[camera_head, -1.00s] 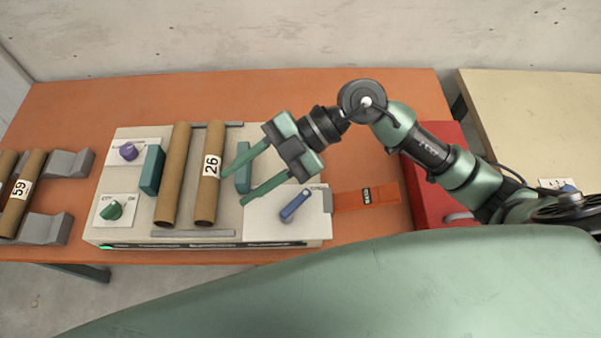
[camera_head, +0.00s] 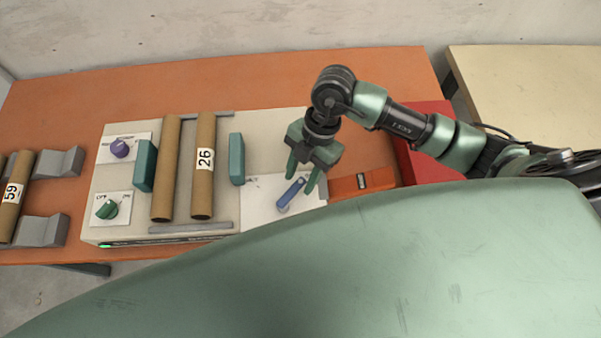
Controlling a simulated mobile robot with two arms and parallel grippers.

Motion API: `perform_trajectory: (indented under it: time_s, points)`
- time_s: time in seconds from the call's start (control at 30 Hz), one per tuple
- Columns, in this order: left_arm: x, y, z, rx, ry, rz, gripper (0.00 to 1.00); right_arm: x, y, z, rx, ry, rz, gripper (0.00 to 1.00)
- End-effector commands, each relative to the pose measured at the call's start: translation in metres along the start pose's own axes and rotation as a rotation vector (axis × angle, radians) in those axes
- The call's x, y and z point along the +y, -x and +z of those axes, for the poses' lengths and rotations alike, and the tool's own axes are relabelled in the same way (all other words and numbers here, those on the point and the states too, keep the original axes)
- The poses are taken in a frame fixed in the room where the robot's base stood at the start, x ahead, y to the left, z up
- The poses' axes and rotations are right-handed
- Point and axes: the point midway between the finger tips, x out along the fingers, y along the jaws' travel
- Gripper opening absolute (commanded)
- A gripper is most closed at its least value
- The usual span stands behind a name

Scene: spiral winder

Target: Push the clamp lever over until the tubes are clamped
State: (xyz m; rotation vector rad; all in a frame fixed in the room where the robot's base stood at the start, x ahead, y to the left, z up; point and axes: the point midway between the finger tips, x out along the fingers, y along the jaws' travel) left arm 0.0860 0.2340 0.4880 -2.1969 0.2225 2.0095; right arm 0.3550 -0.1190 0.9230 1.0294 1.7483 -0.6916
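The blue clamp lever (camera_head: 290,195) sits on a white plate at the right of the machine, slanting up to the right. My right gripper (camera_head: 300,188) is over its upper end, pointing down, fingers apart, one on each side as seen from here; I cannot tell if they touch it. Two brown tubes, the left one (camera_head: 166,170) and the right one (camera_head: 202,160) labelled 26, lie side by side. A teal block (camera_head: 145,165) stands close to the left tube. Another teal block (camera_head: 237,160) stands apart from the right tube. My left gripper is not in view.
A purple knob (camera_head: 120,149) and a green switch (camera_head: 106,209) are on the machine's left. An orange piece (camera_head: 362,183) lies right of the machine, near a red box (camera_head: 425,150). Grey holders (camera_head: 42,230) with a tube labelled 59 are far left.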

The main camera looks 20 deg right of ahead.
Motion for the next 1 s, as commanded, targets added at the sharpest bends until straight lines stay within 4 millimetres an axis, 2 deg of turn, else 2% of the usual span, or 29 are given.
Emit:
perform_trajectory:
  time_s: [0.27, 0.3, 0.43, 1.0]
  points:
    - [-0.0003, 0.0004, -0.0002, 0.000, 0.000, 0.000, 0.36, 0.0001, -0.0038, -0.0002, 0.000, 0.001, 0.001, 0.40]
    - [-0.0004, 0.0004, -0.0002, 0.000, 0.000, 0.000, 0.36, 0.0001, -0.0037, -0.0002, 0.000, 0.001, 0.001, 0.37]
    - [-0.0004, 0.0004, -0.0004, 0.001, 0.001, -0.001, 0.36, 0.0001, -0.0036, -0.0003, 0.001, 0.001, 0.001, 0.01]
    - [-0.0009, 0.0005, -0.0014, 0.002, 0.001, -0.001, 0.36, 0.0000, -0.0030, -0.0003, 0.001, 0.002, 0.001, 0.00]
